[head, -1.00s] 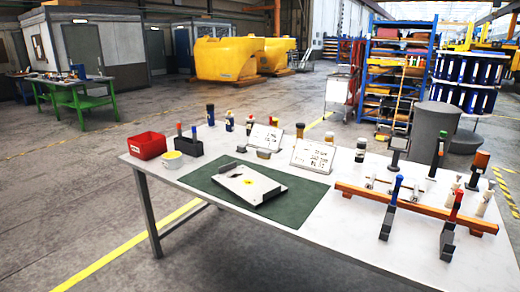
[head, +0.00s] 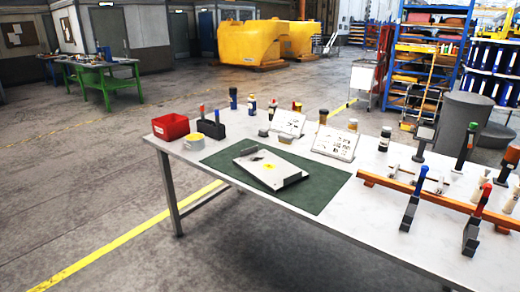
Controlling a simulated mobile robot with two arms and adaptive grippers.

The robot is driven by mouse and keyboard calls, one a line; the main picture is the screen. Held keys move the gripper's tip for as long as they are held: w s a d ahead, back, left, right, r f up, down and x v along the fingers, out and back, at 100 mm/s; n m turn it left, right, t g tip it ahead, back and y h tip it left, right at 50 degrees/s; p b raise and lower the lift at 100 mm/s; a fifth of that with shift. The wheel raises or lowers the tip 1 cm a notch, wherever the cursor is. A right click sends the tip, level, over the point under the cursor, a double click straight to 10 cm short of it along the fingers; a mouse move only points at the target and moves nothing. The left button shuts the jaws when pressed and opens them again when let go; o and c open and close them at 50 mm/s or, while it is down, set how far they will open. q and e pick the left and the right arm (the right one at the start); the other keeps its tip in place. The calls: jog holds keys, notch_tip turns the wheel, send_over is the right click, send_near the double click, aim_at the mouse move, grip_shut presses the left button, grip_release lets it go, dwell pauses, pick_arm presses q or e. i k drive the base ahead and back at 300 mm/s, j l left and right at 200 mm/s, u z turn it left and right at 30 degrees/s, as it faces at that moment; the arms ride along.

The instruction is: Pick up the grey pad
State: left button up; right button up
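A pale grey metal plate (head: 262,166) with raised edges and a yellow mark lies on a dark green mat (head: 325,190) on the white table. Small grey pieces stand behind the mat, one of them (head: 285,139) near the left white card. At this size I cannot tell which item, if any, is the grey pad. Neither of my grippers is in view.
A red bin (head: 170,127), a yellow-white tub (head: 195,139) and a black holder (head: 212,129) stand at the table's left end. An orange bar (head: 440,205) and several upright clamps crowd the right. Open floor lies in front of the table.

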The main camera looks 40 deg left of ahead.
aim_at(262, 132)
jog(key=j+z, duration=0.15)
jog(key=j, duration=0.55)
jog(key=j+z, duration=0.1)
jog(key=j, duration=0.6)
jog(key=k+j+z, duration=0.15)
jog(key=j, duration=0.55)
